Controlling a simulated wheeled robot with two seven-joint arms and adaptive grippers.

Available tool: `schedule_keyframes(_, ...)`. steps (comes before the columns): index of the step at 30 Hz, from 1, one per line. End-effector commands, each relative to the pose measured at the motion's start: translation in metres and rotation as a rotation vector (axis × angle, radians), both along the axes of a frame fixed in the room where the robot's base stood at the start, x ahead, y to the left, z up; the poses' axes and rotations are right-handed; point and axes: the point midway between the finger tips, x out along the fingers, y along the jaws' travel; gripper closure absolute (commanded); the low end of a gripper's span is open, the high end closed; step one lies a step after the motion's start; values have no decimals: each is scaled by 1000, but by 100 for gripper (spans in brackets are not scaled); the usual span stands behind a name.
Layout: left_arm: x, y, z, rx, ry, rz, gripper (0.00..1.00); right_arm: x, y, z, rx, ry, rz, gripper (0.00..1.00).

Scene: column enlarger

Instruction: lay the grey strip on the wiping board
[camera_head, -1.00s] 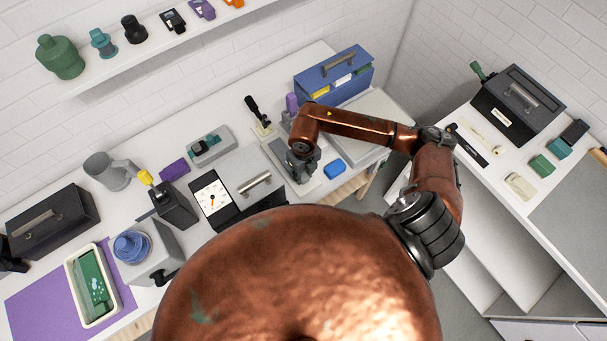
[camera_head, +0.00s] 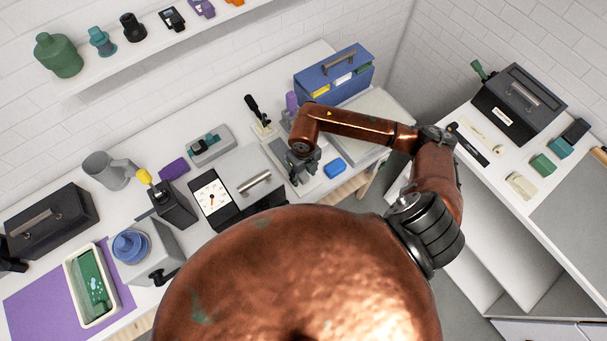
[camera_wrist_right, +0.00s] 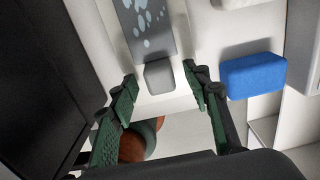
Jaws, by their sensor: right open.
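The grey strip (camera_wrist_right: 145,25), dark with pale spots, lies on the pale wiping board (camera_wrist_right: 112,38) in the right wrist view. A small light-grey block (camera_wrist_right: 159,75) sits at its near end. My right gripper (camera_wrist_right: 160,88) is open, with one finger on each side of that block and visible space between. In the head view my right gripper (camera_head: 301,172) is over the board (camera_head: 313,184), hiding most of the strip. My left gripper cannot be made out.
A blue block (camera_head: 335,168) lies just right of the board. A grey box with a handle (camera_head: 243,172) stands close on the left. A blue case (camera_head: 335,75) and a black-handled tool (camera_head: 256,112) stand behind. The bench's front edge is near.

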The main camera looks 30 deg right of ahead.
Motion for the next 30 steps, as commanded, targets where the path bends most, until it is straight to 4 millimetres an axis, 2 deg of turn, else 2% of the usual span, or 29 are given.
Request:
schedule_keyframes(14,0,0,0,0,0,0,60,0,0,1,0,0,0,56)
schedule_keyframes(30,0,0,13,0,-1,0,60,0,0,20,0,0,0,56)
